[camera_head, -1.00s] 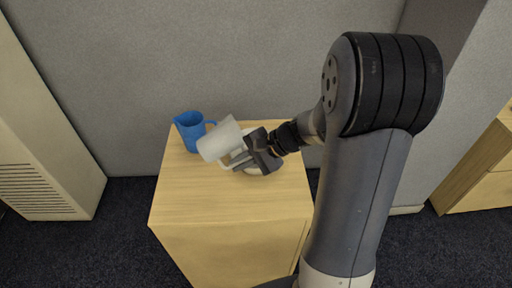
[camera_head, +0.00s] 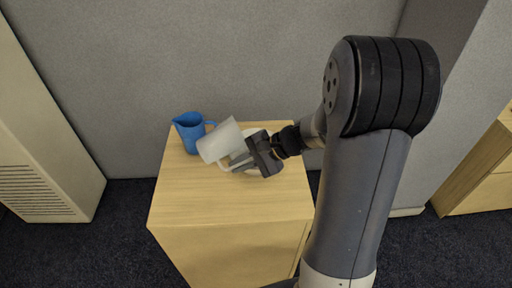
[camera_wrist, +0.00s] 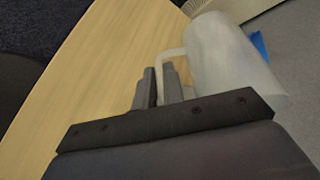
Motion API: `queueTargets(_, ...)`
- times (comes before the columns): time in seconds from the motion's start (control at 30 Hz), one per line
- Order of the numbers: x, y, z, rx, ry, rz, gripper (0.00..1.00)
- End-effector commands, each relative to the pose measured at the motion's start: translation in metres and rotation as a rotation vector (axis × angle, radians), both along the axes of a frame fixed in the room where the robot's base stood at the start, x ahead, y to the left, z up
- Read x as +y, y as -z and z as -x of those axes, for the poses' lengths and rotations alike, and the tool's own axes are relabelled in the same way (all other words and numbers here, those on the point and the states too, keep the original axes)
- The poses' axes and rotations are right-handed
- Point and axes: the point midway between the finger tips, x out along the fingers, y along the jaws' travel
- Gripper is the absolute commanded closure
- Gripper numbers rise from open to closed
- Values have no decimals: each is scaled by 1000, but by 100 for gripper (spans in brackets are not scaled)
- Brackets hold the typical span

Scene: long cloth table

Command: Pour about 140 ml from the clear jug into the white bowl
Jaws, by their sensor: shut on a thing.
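The clear jug (camera_head: 218,143) looks whitish and cloudy and is tilted above the wooden cabinet top. My gripper (camera_head: 238,164) is shut on its handle, to the right of the jug body. In the wrist view the fingers (camera_wrist: 162,84) close at the jug's handle, and the jug body (camera_wrist: 228,55) is just right of them. The white bowl (camera_head: 251,131) is mostly hidden behind the gripper and jug; only bits of its pale rim show. I cannot see any liquid or a stream.
A blue jug (camera_head: 188,131) stands upright on the cabinet top (camera_head: 220,200), close to the left of the clear jug. A grey wall panel (camera_head: 230,60) rises behind the cabinet. The front part of the cabinet top is clear.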

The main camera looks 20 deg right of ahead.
Motion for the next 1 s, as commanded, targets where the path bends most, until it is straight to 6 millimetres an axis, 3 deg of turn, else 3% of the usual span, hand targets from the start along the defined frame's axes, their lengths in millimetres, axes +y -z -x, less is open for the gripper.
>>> queueTargets(1.0, -4, 1, 0, -7, -3, -77, 100)
